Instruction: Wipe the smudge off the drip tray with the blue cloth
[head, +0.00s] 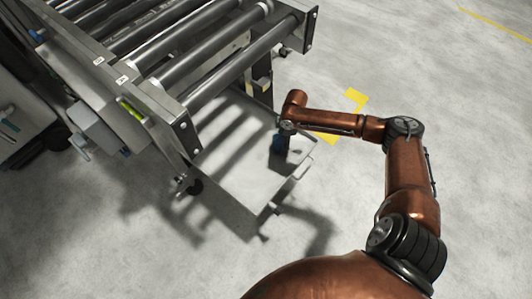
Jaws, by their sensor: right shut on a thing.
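The drip tray (228,178) is a flat pale tray low beside the end of the roller conveyor, with striped shadows across it. My right gripper (281,146) points down at the tray's right part and is shut on the blue cloth (278,143). I cannot make out a smudge among the shadows on the tray. My left gripper is not in view.
The roller conveyor (205,75) stands above the tray's left and back sides, with an end bracket (312,30) sticking out. A handle (303,168) juts from the tray's right edge. Yellow floor markings (355,98) lie behind my right arm. The floor at right is clear.

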